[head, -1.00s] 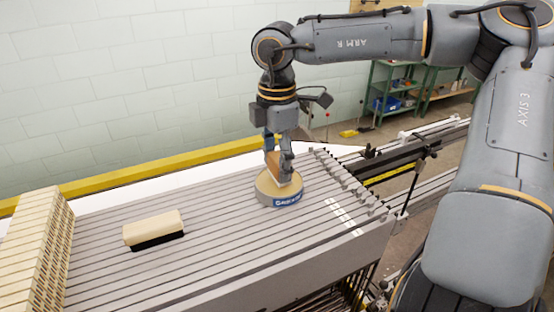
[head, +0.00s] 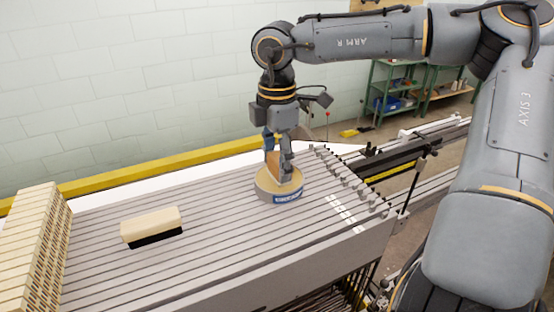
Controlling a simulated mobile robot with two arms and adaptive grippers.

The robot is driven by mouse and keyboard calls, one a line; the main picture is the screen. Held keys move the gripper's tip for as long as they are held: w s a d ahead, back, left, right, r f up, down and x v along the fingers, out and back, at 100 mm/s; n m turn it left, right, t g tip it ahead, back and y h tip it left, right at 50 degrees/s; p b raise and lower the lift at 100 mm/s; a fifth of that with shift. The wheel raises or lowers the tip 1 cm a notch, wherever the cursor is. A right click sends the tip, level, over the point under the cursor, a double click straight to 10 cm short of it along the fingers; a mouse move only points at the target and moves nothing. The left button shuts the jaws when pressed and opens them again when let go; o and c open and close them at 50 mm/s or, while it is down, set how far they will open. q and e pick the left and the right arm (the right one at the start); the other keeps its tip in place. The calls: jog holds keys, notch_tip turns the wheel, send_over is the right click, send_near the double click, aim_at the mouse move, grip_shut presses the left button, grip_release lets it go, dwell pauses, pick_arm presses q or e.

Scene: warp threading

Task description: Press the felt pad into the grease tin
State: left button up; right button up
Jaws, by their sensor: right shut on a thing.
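The grease tin (head: 285,197) is a low round tin with a blue label, standing on the slatted grey surface at the centre. My right gripper (head: 279,172) points down over it and is shut on the felt pad (head: 273,171), a tan-brown piece held upright between the fingers. The pad's lower edge is at the tin's tan contents; it looks in contact, but the fingers partly hide the spot. My left gripper is not in view.
A cream block brush with dark bristles (head: 152,227) lies on the slats (head: 210,245) at left. A stack of cream slotted pieces (head: 32,245) stands at the far left. A row of dark pegs (head: 350,180) lines the right edge. Slats between brush and tin are clear.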

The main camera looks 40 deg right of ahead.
aim_at(277, 159)
jog(key=shift+s+f+b, duration=0.1)
jog(key=shift+f+b, duration=0.05)
jog(key=shift+b, duration=0.4)
dwell(1.8)
jog(key=shift+r+p, duration=0.45)
jog(key=shift+r, duration=0.5)
jog(key=shift+r+p, duration=1.05)
jog(key=shift+r, duration=1.6)
